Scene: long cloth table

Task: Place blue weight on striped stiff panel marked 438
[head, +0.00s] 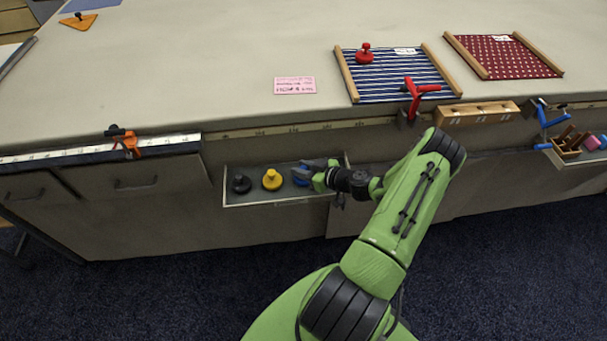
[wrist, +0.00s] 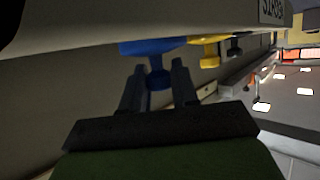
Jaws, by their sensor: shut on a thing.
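The blue weight (head: 299,181) sits in the open drawer tray under the table edge, mostly hidden behind my gripper (head: 308,173) in the head view. In the wrist view the blue weight (wrist: 148,47) shows its wide base away from me and its knob between the fingers. My gripper (wrist: 158,82) is shut on that knob. The striped stiff panel (head: 385,86) is navy with white stripes and wooden side bars, lying on the table at right. Its white label is too small to read. A red weight (head: 365,54) stands near its upper left corner.
A yellow weight (head: 272,180) and a black weight (head: 241,183) stand left in the tray (head: 262,201). A red clamp (head: 411,97) rises at the table's front edge before the striped panel. A red dotted panel (head: 508,57) lies further right. A pink card (head: 294,86) lies left.

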